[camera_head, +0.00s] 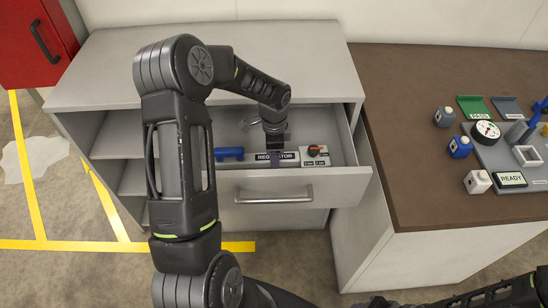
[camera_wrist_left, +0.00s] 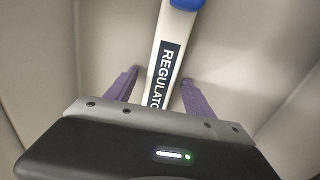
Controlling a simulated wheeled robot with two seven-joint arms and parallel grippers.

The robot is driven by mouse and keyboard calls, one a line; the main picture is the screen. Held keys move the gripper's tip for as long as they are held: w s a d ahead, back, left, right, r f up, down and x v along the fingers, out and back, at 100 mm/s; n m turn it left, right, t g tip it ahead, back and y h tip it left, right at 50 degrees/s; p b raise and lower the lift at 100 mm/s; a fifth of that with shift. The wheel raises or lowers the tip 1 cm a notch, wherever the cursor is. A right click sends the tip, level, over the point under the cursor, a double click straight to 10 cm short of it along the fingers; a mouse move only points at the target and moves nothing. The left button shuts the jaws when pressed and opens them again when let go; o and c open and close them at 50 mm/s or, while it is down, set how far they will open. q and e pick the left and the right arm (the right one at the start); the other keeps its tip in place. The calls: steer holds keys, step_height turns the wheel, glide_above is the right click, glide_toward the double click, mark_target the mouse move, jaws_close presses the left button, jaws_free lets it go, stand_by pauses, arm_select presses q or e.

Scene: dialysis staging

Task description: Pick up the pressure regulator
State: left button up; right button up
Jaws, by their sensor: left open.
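The pressure regulator is a white bar (camera_wrist_left: 176,28) labelled "REGULATOR" (camera_head: 286,157), lying in the open drawer. A blue part (camera_head: 229,153) is at its left end in the head view, and in the wrist view it shows at the top edge (camera_wrist_left: 187,4). My left gripper (camera_wrist_left: 160,88) is open, with one purple finger on each side of the labelled bar. In the head view the left gripper (camera_head: 275,157) reaches down into the drawer over the bar's middle. My right arm is at the bottom right, and its gripper (camera_head: 378,302) is only partly in view at the edge.
The drawer (camera_head: 345,180) has raised walls around the regulator. A white block with a dark and orange knob (camera_head: 314,150) sits at its right. The brown counter (camera_head: 400,120) holds a gauge (camera_head: 485,131), small bottles and a grey tray. A red cabinet (camera_head: 35,42) stands left.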

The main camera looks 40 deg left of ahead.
arm_select(q)
steer(key=shift+c, duration=0.2)
stand_by(0.3)
jaws_close()
stand_by(0.5)
